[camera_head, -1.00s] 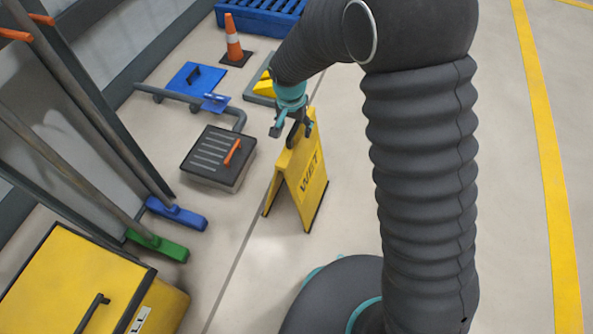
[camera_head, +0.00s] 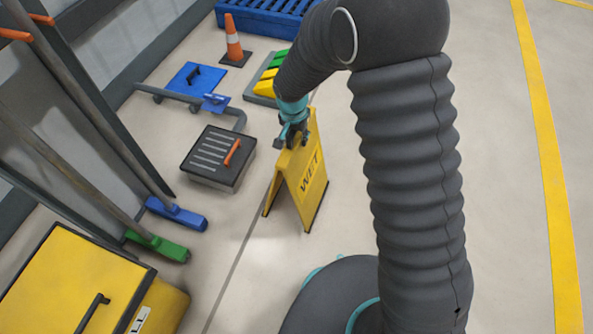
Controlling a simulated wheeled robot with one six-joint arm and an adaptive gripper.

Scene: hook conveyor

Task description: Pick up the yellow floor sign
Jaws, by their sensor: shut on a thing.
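The yellow floor sign (camera_head: 309,178) stands upright on the floor as an open A-frame in the middle of the head view. The word "WET" shows on its right panel. My gripper (camera_head: 292,139) is at the sign's top edge and is shut on it. The wrist and fingers cover part of the top edge. The sign's feet appear to rest on the floor.
A dark slatted box (camera_head: 217,157) with an orange handle lies left of the sign. Blue (camera_head: 177,213) and green (camera_head: 157,245) broom heads and a yellow bin (camera_head: 75,285) are at lower left. An orange cone (camera_head: 233,42) stands behind. Floor to the right is clear.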

